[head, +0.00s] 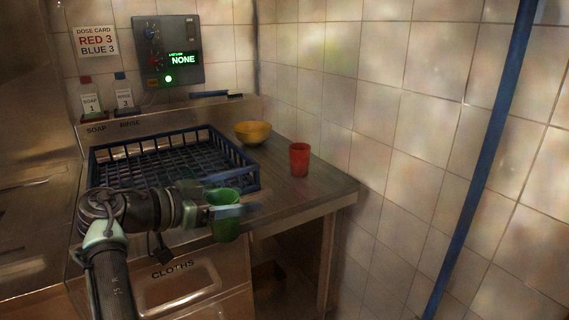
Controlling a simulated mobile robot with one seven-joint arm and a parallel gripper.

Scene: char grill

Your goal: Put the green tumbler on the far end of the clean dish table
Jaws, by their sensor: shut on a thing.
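The green tumbler (226,228) is held upright in my gripper (238,196), which is shut on it. One blue finger crosses the front of the tumbler near its rim and the other shows behind it. The tumbler is at the front edge of the metal dish table (325,193), in front of the blue rack. I cannot tell whether its base is clear of the surface.
A blue dish rack (245,158) fills the table's left part. A yellow bowl (253,133) stands behind it, and a red tumbler (300,160) stands to the right. Bare table lies around the red tumbler. A tiled wall (390,130) bounds the right side.

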